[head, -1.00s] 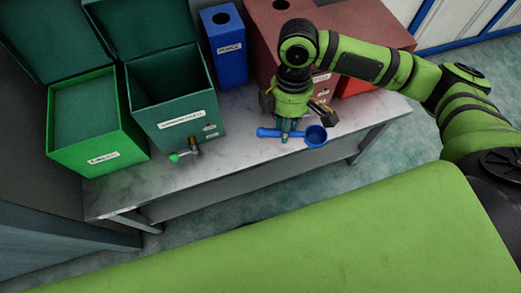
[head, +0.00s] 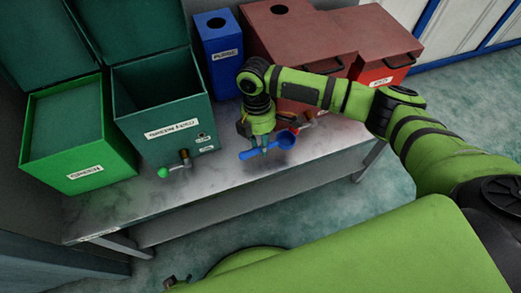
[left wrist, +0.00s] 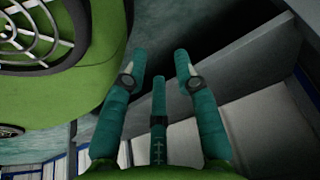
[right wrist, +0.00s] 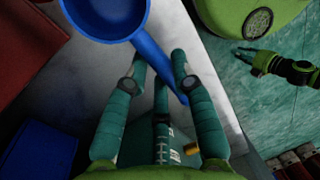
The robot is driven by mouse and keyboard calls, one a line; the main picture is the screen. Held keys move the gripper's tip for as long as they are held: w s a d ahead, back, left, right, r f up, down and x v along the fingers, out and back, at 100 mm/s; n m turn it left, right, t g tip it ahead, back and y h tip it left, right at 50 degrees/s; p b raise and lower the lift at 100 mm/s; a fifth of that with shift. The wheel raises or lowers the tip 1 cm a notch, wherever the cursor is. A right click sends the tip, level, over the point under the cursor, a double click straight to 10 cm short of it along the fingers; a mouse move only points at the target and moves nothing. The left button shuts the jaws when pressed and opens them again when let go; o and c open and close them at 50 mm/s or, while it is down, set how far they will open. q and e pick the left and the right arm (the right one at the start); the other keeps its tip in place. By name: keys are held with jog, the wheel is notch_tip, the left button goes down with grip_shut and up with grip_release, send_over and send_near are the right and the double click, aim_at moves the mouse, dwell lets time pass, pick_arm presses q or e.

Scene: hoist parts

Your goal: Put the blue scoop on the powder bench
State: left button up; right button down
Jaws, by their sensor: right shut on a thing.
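The blue scoop (head: 268,146) is held by my right gripper (head: 264,150) in front of the bins at the wall. Its round cup is to the right and its handle points left. In the right wrist view the scoop (right wrist: 150,45) lies across the fingers of the right gripper (right wrist: 158,80), which are shut on its handle. The scoop appears above the marble-topped bench (head: 215,185); the gap is hard to judge. No label names this as the powder bench. My left gripper (left wrist: 160,70) is open and empty in the left wrist view.
A green bin (head: 85,135), a dark green bin (head: 165,100) with a tap (head: 175,166), a blue box (head: 218,55) and red containers (head: 300,45) line the bench's back. The front strip of the bench top is clear.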

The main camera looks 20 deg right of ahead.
aim_at(262, 157)
jog(key=shift+w+f, duration=0.35)
jog(key=shift+w, duration=0.05)
notch_tip(262, 157, down, 3)
jog(key=shift+f+b, duration=0.1)
jog(key=shift+b, duration=0.25)
jog(key=shift+f, duration=0.45)
jog(key=c, duration=1)
grip_release()
jog(key=shift+c, duration=0.2)
pick_arm(q)
jog(key=shift+w+a+t, duration=0.15)
jog(key=shift+w, duration=0.45)
jog(key=shift+w+a+t, duration=0.1)
jog(key=shift+w+t, duration=0.05)
jog(key=shift+w, duration=0.45)
